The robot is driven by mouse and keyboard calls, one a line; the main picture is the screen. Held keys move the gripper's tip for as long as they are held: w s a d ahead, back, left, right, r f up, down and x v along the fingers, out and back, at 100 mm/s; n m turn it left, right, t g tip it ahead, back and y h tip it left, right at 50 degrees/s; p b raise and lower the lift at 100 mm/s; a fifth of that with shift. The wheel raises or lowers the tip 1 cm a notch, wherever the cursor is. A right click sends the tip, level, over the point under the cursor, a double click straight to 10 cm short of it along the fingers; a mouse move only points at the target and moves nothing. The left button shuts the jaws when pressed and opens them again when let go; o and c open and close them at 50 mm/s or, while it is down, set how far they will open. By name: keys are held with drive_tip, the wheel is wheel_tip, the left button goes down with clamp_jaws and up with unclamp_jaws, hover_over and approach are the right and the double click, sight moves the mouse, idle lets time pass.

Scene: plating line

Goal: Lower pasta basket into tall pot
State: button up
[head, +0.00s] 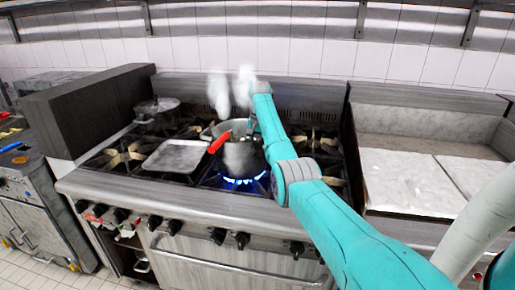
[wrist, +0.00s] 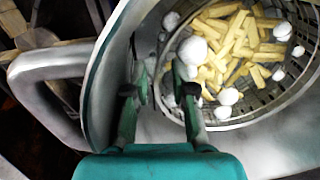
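The tall pot (head: 243,160) stands on a lit burner, with blue flame under it; its rim and a loop handle show in the wrist view (wrist: 50,68). The pasta basket (wrist: 262,112), a perforated metal bowl, sits inside the pot's rim and holds yellow pasta sticks (wrist: 235,45) among white round blobs. How deep it sits is unclear. A red handle (head: 219,142) slants out over the pot's left side; it does not show in the wrist view. My gripper (wrist: 163,88) is at the rim beside the basket, its fingers apart with nothing clearly held between them.
White steam (head: 232,90) rises over the pot. A flat metal tray (head: 175,156) lies on the grates to the left, and a lidded pan (head: 156,106) stands behind it. A pale flat work surface (head: 415,180) is to the right of the stove.

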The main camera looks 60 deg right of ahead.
drive_tip(key=shift+s+d, duration=0.15)
wheel_tip(320, 180, up, 8)
drive_tip(key=shift+f, duration=0.25)
idle(0.3)
idle(0.3)
